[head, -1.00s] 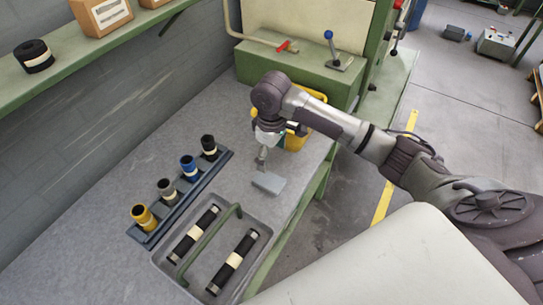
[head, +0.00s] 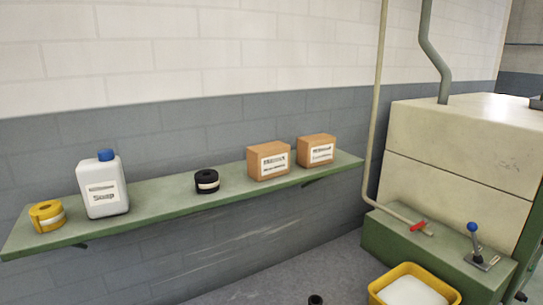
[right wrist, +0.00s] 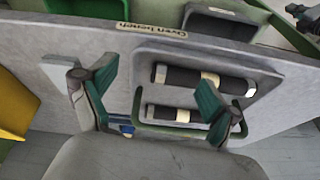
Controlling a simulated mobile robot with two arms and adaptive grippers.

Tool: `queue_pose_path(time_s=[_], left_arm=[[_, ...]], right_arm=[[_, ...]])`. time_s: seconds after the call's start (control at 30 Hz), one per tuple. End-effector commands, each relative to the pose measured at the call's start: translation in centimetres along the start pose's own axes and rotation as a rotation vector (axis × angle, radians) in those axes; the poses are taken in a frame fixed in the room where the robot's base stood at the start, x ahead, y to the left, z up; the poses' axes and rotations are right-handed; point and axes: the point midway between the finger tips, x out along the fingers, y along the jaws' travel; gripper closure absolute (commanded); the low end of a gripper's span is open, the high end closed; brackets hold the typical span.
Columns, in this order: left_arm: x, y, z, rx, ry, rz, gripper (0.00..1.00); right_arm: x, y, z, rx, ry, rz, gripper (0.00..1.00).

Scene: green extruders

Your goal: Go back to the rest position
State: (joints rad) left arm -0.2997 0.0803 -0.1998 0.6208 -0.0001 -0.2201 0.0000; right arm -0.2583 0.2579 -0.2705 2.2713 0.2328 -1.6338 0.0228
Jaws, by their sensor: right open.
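My right gripper (right wrist: 155,95) shows in the right wrist view with its two green-tipped fingers spread apart. Nothing is held between them. The fingers are above the bench (right wrist: 58,48), over a grey tray (right wrist: 272,82) with two black cylinders (right wrist: 205,79) with pale bands. The right finger covers part of the tray and of the nearer cylinder. Neither arm shows in the head view. My left gripper is in no view.
A green shelf (head: 150,222) holds a white bottle (head: 103,187), tape rolls and two cardboard boxes. A yellow bin (head: 378,286) with white contents stands beside the green-and-cream machine (head: 465,140). A label (right wrist: 152,31) marks the bench edge.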

Motion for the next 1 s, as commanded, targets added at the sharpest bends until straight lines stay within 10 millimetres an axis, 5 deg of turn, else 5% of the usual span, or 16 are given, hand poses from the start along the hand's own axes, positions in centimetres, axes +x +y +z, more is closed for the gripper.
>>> queue_pose_path(time_s=[0.43, 0.87, 1.0], left_arm=[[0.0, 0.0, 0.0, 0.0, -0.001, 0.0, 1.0], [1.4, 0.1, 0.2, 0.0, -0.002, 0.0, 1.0], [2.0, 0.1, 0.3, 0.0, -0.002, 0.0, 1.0]], right_arm=[[-4.0, 1.6, 7.7, 0.199, 0.0, 0.154, 0.11], [8.6, 2.6, 9.6, 0.191, -0.046, 0.141, 0.11], [14.1, 2.8, 11.7, 0.189, -0.069, 0.134, 0.11]])
